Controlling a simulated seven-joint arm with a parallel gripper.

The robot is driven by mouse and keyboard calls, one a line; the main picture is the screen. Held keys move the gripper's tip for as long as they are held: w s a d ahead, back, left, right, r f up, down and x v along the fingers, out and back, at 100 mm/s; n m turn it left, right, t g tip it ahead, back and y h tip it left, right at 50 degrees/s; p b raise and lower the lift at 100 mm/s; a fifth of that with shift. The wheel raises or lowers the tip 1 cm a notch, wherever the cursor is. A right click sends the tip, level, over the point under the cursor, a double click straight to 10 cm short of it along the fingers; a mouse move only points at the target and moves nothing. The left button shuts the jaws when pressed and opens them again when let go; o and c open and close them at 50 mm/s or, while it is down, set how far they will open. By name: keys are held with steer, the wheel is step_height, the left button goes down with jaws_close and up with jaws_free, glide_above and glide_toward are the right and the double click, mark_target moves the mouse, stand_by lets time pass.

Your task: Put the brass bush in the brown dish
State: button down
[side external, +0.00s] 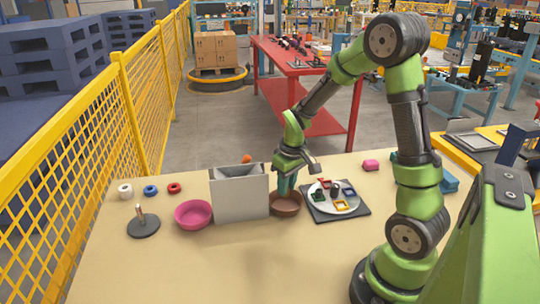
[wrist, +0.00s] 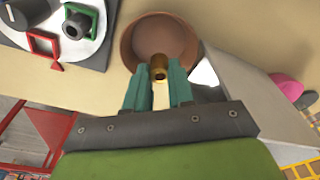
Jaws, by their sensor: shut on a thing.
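The brass bush (wrist: 159,67) shows in the wrist view as a small gold hollow cylinder between the fingertips. My gripper (wrist: 158,80) is shut on it, with teal fingers on either side. The brown dish (wrist: 150,32) is round and lies just past the fingertips in the wrist view, with the bush over its near part. In the side view the brown dish (side external: 291,207) stands right of the grey box, and my gripper (side external: 287,188) points down over it. The bush cannot be made out there. I cannot tell its exact height above the dish.
A tall grey box (side external: 240,196) stands close left of the dish, with a pink bowl (side external: 193,222) beyond it. A white round plate (side external: 320,190) with several coloured frames sits on a dark board at right. The front of the table is clear.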

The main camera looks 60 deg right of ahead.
steer(key=shift+f, duration=2.1)
steer(key=shift+f, duration=0.1)
steer(key=c, duration=1)
jaws_free()
steer(key=shift+o, duration=0.2)
step_height(320, 180, up, 12)
steer(key=s, duration=0.1)
steer(key=s+a+r+m+t+y, duration=0.1)
steer(key=s+a+r+t, duration=0.2)
steer(key=a, duration=0.5)
steer(key=s+a+r+t+y, duration=0.1)
steer(key=s+a+r+t, duration=0.1)
steer(key=s+a+r, duration=0.4)
steer(key=shift+a+r+m+t, duration=0.4)
steer(key=shift+a+r, duration=0.5)
steer(key=shift+a, duration=0.25)
steer(key=shift+w, duration=0.1)
